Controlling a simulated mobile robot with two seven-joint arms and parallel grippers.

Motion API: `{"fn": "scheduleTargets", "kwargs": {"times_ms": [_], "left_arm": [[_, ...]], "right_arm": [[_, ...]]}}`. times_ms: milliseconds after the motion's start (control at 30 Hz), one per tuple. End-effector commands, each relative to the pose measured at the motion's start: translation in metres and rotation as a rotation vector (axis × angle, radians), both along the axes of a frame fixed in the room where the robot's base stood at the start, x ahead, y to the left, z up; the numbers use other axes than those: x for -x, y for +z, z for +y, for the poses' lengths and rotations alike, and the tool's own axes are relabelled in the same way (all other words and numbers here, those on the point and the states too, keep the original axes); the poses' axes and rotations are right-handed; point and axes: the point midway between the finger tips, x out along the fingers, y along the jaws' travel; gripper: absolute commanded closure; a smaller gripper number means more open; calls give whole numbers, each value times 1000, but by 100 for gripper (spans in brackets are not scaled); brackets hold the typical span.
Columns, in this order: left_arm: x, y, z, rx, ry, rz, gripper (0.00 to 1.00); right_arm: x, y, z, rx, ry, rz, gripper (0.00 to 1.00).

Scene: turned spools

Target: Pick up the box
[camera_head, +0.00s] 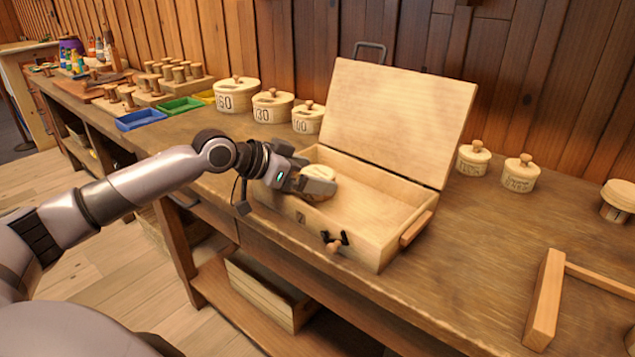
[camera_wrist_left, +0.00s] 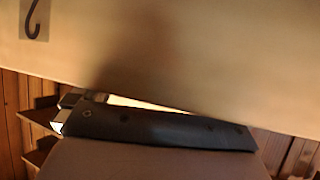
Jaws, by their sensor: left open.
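An open wooden box (camera_head: 400,255) with a hinged lid (camera_head: 395,120) raised at its back stands on the workbench. It has a wooden handle on its right side and a dark latch at the front. A small round pale-wood container (camera_head: 319,173) shows at the left inside part of the box, partly hidden by my left gripper (camera_head: 318,186). My left gripper is open, over the box's left side; I cannot tell whether it touches the container. In the left wrist view a dark finger (camera_wrist_left: 155,128) lies close below a blurred pale surface (camera_wrist_left: 180,50) with a dark curved mark. My right gripper is not in view.
Lidded round containers (camera_head: 237,95) stand behind and left of the box, with others (camera_head: 473,158) to the right. Coloured trays (camera_head: 141,119) and wooden spools lie farther left. A wooden frame (camera_head: 545,300) lies at front right.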

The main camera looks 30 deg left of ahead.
Motion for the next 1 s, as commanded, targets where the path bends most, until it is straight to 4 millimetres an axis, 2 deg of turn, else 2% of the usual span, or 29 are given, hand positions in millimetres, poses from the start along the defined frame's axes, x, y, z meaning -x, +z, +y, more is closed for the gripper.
{"fn": "scheduleTargets", "kwargs": {"times_ms": [333, 500, 833, 1000], "left_arm": [[-4, -3, -2, -2, 0, 0, 0], [-4, -2, -2, -2, 0, 0, 55], [-4, -1, -2, -1, 0, -1, 55], [-4, 12, -2, -1, 0, -4, 55]], "right_arm": [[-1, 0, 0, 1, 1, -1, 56], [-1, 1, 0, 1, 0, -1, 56], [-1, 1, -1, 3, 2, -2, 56], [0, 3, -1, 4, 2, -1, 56]]}}
